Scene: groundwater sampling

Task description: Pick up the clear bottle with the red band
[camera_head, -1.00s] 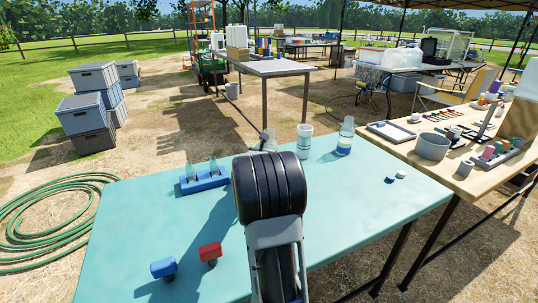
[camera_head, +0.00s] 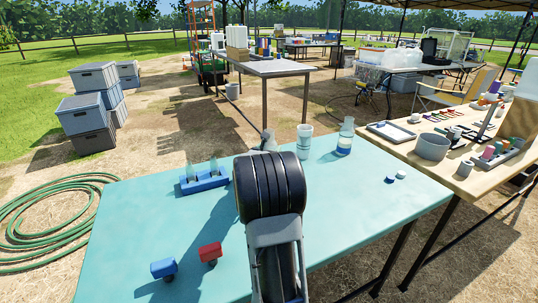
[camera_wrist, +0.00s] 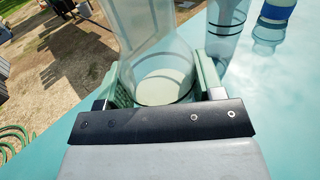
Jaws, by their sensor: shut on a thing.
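My gripper (camera_wrist: 160,82) is shut on a clear bottle (camera_wrist: 150,30) in the wrist view, one pale green finger on each side. The bottle's round base with a dark ring shows between the fingers. Its upper part runs out of the picture, and I see no red band on it. In the head view my arm hides the gripper, and only a clear tip (camera_head: 268,141) shows behind it. I cannot tell whether the bottle touches the table.
On the teal table (camera_head: 350,210) stand a clear marked cup (camera_head: 304,142), a blue-banded bottle (camera_head: 345,137) and a blue rack (camera_head: 205,183) with clear bottles. Red (camera_head: 210,252) and blue (camera_head: 163,268) blocks lie front left. Two small caps (camera_head: 389,177) lie right.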

